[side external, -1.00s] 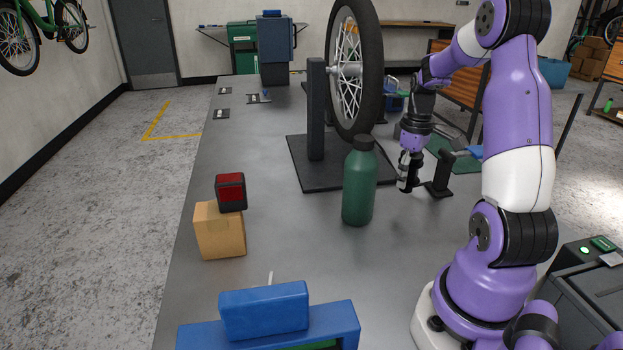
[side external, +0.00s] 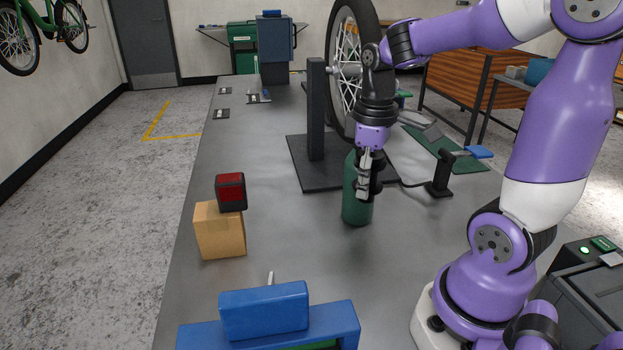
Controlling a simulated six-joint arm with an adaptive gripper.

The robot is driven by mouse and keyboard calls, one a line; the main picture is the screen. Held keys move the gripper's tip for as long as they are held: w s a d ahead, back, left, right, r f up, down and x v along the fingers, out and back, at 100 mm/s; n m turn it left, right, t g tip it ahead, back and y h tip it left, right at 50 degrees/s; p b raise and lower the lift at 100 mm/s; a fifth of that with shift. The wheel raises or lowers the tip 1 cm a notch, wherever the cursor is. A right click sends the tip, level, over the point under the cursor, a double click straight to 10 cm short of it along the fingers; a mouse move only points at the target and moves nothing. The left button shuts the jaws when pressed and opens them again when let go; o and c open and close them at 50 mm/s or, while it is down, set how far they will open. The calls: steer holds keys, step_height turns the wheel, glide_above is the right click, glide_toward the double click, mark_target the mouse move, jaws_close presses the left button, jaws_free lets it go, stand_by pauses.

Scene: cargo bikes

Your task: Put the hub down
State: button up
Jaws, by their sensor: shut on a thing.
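My gripper (side external: 368,190) points down and is shut on the hub (side external: 363,184), a small silvery piece mostly hidden by the dark fingers. It hangs above the grey bench, in front of the green bottle (side external: 357,212) in this view. The hub's shape and lower end are hard to make out.
A wheel (side external: 350,75) stands in a dark truing stand (side external: 316,120) behind the gripper. A red-and-black box (side external: 230,191) sits on a cardboard box (side external: 220,232) at left. A blue vise (side external: 265,312) is in front. The bench (side external: 300,245) between is clear.

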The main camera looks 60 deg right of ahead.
steer(key=w+a+m, duration=0.1)
steer(key=w+m, duration=0.1)
steer(key=w, duration=1.4)
step_height(320, 180, down, 11)
steer(key=shift+s+a+r, duration=0.1)
steer(key=shift+a+r, duration=0.05)
steer(key=o, duration=1.3)
steer(key=shift+f, duration=0.2)
steer(key=shift+o, duration=0.2)
steer(key=shift+r, duration=0.15)
